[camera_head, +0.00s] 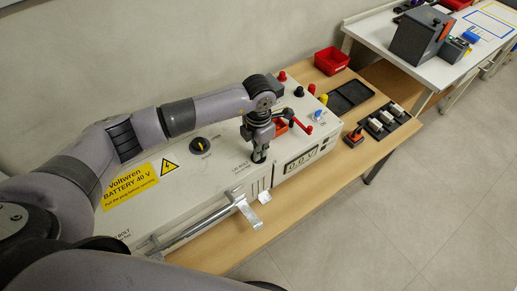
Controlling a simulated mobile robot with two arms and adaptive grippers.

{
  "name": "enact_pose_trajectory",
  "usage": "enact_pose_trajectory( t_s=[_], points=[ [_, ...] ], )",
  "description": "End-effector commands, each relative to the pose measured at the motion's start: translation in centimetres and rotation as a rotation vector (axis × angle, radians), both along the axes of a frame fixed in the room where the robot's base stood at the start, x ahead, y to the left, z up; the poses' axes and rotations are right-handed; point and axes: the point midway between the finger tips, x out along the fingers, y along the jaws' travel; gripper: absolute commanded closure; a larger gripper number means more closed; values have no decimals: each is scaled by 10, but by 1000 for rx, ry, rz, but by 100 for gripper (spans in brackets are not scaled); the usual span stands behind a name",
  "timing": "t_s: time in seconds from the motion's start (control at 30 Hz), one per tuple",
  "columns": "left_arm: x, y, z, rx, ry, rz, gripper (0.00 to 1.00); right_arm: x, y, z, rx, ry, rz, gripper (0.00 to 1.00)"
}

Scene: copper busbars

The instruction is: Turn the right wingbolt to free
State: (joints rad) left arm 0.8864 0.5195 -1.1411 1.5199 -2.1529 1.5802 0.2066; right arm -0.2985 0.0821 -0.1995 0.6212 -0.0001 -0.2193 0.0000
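A white battery box (222,173) with a yellow "Voltwren BATTERY 40 V" label (130,184) stands on the wooden table. My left gripper (260,157) points down at the lid, just right of the printed "LID BOLT" label (240,165). The fingers are dark and close together at the lid. The right wingbolt is not clearly seen; the gripper covers the spot beside that label. I cannot tell whether the fingers are around it. A second bolt label (122,235) shows at the box's near left, partly hidden by my arm. My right gripper is out of view.
A metal bar (205,223) runs along the box's front. A black rotary knob (200,144), red, black, yellow and blue fittings, and a "0.0 V" display (300,160) are on the box. A red bin (331,60) and black trays (350,96) lie right on the table.

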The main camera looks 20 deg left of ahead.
Motion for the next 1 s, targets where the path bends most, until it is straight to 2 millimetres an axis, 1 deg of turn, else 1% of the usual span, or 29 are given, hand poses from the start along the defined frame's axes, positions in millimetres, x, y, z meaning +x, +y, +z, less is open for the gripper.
enact_pose_trajectory(
  t_s=[0.17, 0.37, 0.57, 1.0],
  points=[
    [0, 0, 0, 1, -1, 29, 100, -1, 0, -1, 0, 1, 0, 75],
    [0, 0, -1, 1, -1, 125, 100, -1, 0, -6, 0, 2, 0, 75],
    [0, 0, -1, 0, -1, 288, 100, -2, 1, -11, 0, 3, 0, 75],
    [0, 0, -1, 1, 0, 706, 100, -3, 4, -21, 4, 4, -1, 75]
  ],
)
